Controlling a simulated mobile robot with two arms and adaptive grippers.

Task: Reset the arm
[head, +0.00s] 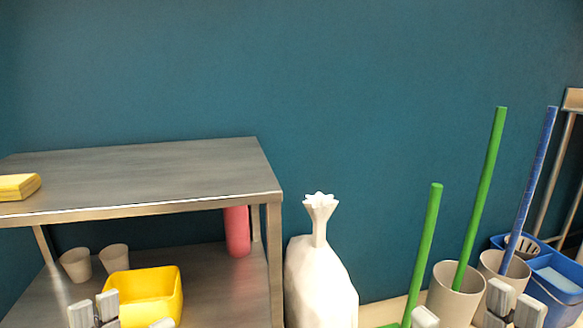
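Only the tips of my two grippers show, at the bottom edge of the head view. My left gripper (130,315) has its grey fingertips apart, with the yellow bin behind them. My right gripper (469,311) also has its fingertips apart, in front of the beige buckets. Both look empty. The arms and the rest of the grippers are out of view.
A metal table (150,178) at left has a yellow sponge-like block (18,187) on top. Its lower shelf holds a yellow bin (150,285), two cups (76,265) and a red cylinder (237,232). A white sack (318,280), beige buckets (453,295) with poles, and a blue bucket (558,285) stand right.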

